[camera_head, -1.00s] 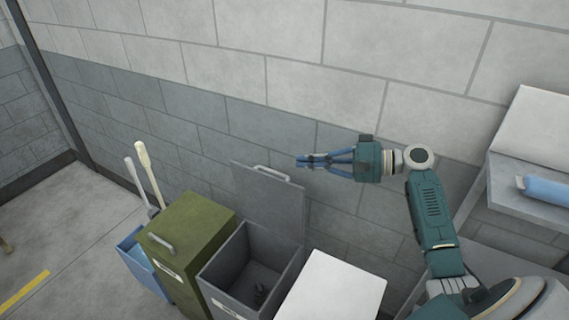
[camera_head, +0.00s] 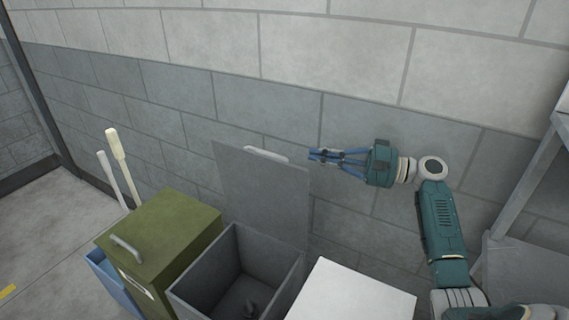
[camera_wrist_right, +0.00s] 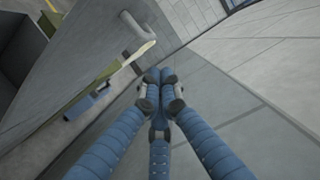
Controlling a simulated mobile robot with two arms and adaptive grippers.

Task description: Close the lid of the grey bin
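The grey bin (camera_head: 176,293) stands against the wall with its lid (camera_head: 262,190) raised upright at the back. The lid has a light handle (camera_head: 266,155) near its top edge. A small dark item lies inside the bin. My right gripper (camera_head: 313,155) is just right of the lid's upper edge, fingers pointing left, with nothing between them. In the right wrist view the fingertips (camera_wrist_right: 161,76) are together, the lid (camera_wrist_right: 95,55) is at upper left, and its handle (camera_wrist_right: 138,33) is ahead of them. They look apart from the lid. My left gripper is not in view.
A green bin (camera_head: 165,240) with a closed lid stands left of the grey bin. A blue bin (camera_head: 108,280) with two long handles (camera_head: 118,150) is further left. A white-topped box (camera_head: 352,293) stands close on the right. A grey shelf (camera_head: 530,190) is at far right.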

